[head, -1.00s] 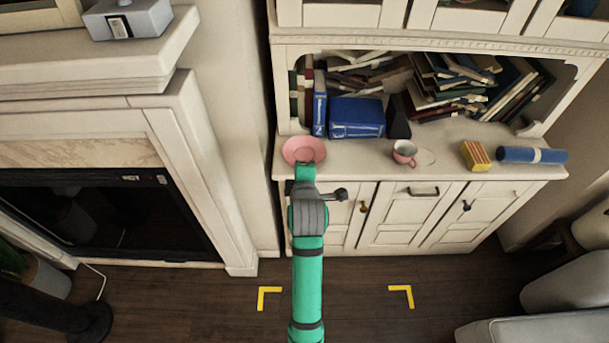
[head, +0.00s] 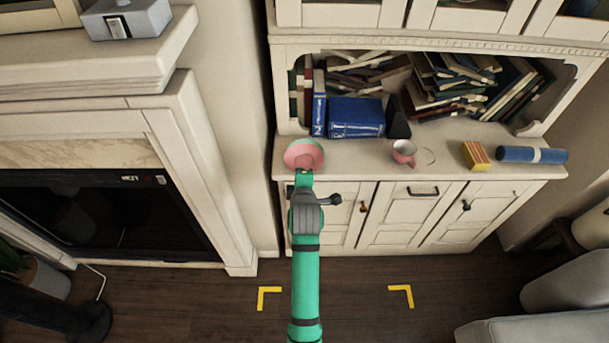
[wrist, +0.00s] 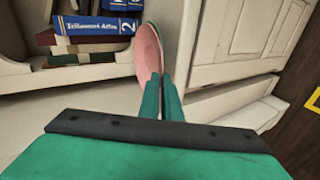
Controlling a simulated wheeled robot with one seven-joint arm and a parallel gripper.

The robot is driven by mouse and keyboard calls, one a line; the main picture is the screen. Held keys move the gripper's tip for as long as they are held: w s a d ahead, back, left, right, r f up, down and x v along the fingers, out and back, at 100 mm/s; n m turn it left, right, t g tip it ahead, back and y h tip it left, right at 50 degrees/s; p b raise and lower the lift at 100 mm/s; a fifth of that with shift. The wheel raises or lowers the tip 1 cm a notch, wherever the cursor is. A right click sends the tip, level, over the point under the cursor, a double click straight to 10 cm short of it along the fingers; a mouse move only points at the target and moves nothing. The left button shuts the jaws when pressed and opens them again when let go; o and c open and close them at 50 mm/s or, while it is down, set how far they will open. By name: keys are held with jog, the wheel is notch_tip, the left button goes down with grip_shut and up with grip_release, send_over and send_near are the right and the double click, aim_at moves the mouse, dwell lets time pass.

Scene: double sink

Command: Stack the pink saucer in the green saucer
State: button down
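The pink saucer (head: 298,162) is at the left end of the cabinet counter, at the tip of my gripper (head: 304,172). In the wrist view the pink saucer (wrist: 147,52) shows as a narrow, nearly edge-on disc with its rim between the two green fingers of my gripper (wrist: 161,95). The fingers are close together on it. A grey-green edge runs along the disc's right side; I cannot tell whether this is its underside or another saucer. I cannot tell whether the pink saucer touches the counter.
A pink cup (head: 404,152) stands on the counter to the right, beside a faint pale ring. A yellow striped box (head: 476,155) and a blue roll (head: 531,154) lie farther right. Blue books (head: 357,117) stand behind the saucer. The counter's middle is mostly clear.

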jog(key=shift+f, duration=0.1)
jog(key=c, duration=2.3)
grip_release()
jog(key=o, duration=0.3)
jog(key=shift+d, duration=0.2)
